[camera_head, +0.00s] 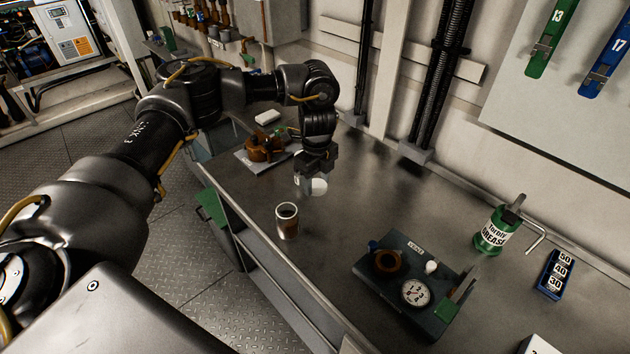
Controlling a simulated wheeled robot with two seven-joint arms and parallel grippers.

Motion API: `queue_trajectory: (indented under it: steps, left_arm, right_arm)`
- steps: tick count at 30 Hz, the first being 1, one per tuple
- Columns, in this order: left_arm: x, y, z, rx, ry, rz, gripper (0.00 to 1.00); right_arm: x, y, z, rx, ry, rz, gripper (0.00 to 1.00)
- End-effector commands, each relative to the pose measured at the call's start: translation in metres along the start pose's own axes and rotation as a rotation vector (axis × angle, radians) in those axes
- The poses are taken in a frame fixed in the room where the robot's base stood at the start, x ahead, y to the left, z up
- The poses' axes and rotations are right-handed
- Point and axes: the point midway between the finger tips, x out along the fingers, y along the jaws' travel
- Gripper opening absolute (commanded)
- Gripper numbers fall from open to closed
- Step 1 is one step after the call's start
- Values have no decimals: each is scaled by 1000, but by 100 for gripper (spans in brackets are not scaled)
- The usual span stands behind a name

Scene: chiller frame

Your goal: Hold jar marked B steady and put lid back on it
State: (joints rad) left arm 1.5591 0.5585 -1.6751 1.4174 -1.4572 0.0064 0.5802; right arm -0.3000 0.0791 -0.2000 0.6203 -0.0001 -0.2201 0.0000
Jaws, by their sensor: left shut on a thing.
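My left gripper (308,181) reaches over the bench from the left and points down, behind and slightly right of the jar. It is shut on a small white round piece that looks like the lid (319,187), held apart from the jar. The fingers partly hide the lid. My right gripper is not in view, and nothing holds the jar.
The grey workbench (330,240) is clear around the jar. A dark tray (440,320) with a gauge and brown ring stands at front right. A green grease can (493,232) and blue number block (554,277) are farther right. A brown fitting (263,149) lies at the back left.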

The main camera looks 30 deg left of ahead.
Motion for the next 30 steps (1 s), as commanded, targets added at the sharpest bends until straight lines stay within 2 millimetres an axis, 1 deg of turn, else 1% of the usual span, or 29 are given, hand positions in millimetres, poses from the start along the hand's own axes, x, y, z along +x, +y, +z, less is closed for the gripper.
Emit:
queue_trajectory:
  steps: [5, 8, 14, 18, 24, 30]
  left_arm:
    - [-4, 7, -18, -173, 4, -14, 28]
    - [-7, 15, -32, -330, 9, -22, 28]
    - [-12, 40, -59, -667, 18, -23, 28]
    - [-14, 61, -74, -898, 19, -17, 28]
    - [-15, 90, -86, -1167, 9, -6, 28]
    - [-15, 106, -91, -1315, 0, 0, 28]
  right_arm:
    - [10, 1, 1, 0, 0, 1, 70]
    - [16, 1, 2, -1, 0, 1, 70]
    - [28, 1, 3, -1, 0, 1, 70]
    - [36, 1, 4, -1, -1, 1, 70]
    - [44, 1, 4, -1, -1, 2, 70]
    - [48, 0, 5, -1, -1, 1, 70]
